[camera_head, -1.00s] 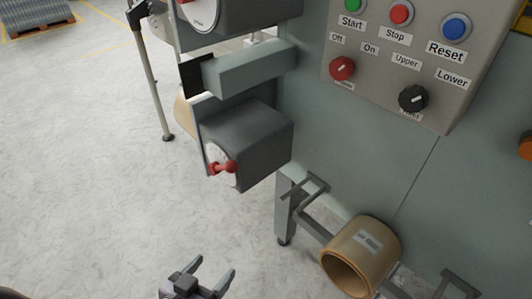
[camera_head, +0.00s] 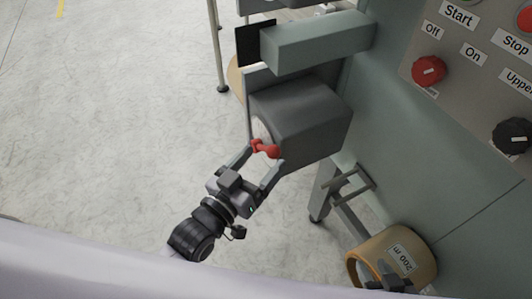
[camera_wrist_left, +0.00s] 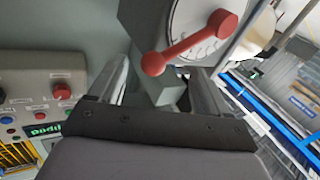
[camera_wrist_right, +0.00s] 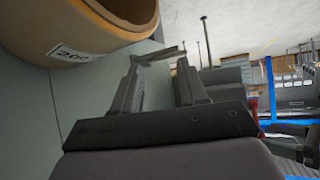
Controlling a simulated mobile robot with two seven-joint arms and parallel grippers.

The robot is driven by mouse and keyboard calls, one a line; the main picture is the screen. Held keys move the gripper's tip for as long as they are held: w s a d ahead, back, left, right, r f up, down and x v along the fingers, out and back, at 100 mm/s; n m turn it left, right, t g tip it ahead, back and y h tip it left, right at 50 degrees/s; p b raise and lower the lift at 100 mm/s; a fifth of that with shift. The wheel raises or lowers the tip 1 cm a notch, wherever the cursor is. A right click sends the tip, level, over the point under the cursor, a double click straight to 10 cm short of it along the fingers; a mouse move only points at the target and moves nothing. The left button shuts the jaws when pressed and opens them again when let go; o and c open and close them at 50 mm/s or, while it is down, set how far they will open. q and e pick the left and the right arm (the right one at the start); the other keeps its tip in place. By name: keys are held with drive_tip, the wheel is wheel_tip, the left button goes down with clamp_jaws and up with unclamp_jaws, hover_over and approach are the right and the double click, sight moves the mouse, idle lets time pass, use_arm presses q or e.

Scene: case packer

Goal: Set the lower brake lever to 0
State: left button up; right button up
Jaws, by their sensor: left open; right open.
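The lower brake lever (camera_head: 265,149) is red and sits on the front of a dark grey box (camera_head: 306,112) beside the machine. Its round white dial is mostly hidden in the head view. In the left wrist view the lever (camera_wrist_left: 188,45) lies slanted across the dial (camera_wrist_left: 190,17), whose numbers are too small to read. My left gripper (camera_head: 263,160) is open, with its fingers on either side of the lever, not closed on it. My right gripper (camera_wrist_right: 160,62) is open and empty near the tape roll.
A tan tape roll (camera_head: 420,250) hangs low on the machine beside a metal bracket (camera_head: 350,190). A grey-green beam (camera_head: 320,42) juts out above the lever box. The control panel (camera_head: 460,85) with red and black knobs is at upper right. The floor at left is clear.

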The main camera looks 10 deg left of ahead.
sight(265, 149)
use_arm(q)
drive_tip(key=shift+x, duration=1.2)
